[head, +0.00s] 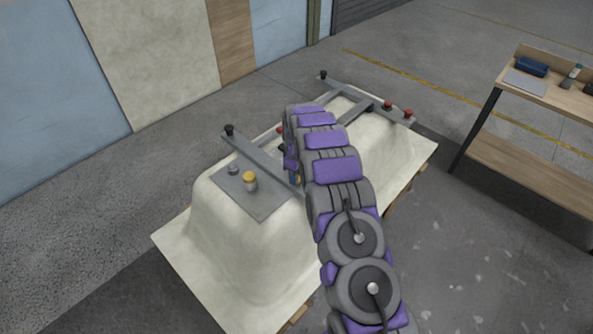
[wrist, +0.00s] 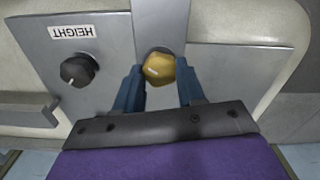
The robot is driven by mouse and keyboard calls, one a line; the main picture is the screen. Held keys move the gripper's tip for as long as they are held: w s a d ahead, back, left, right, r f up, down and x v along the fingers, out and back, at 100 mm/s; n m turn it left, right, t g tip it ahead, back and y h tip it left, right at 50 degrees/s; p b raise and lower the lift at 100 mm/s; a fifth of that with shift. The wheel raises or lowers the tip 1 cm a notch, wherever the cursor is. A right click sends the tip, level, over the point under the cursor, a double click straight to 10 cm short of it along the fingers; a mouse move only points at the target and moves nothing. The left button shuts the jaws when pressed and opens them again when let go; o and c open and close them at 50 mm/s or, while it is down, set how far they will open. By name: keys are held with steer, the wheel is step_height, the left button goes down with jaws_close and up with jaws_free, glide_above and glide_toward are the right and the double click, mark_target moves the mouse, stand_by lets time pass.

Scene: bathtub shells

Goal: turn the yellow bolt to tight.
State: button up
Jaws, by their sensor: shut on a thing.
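The yellow bolt (wrist: 159,69) has a hex-shaped head and sits on a grey metal strip in the wrist view.
A black knob (wrist: 78,71) sits left of the bolt, below a "HEIGHT" label (wrist: 73,32). The pale tub shell (head: 245,255) carries a grey frame with black and red knobs (head: 408,114). A wooden workbench (head: 540,90) stands at the right. Floor is open between them.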

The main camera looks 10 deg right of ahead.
steer(key=m+p, duration=0.3)
steer(key=m, duration=0.2)
steer(key=shift+r+m, duration=0.15)
steer(key=shift+m, duration=0.15)
steer(key=m+p, duration=0.2)
steer(key=m, duration=0.3)
steer(key=shift+m, duration=0.4)
steer(key=o, duration=1)
steer(key=shift+o, duration=0.2)
step_height(320, 180, up, 17)
steer(key=p, duration=0.1)
steer(key=shift+p, duration=0.35)
steer(key=shift+w, duration=0.1)
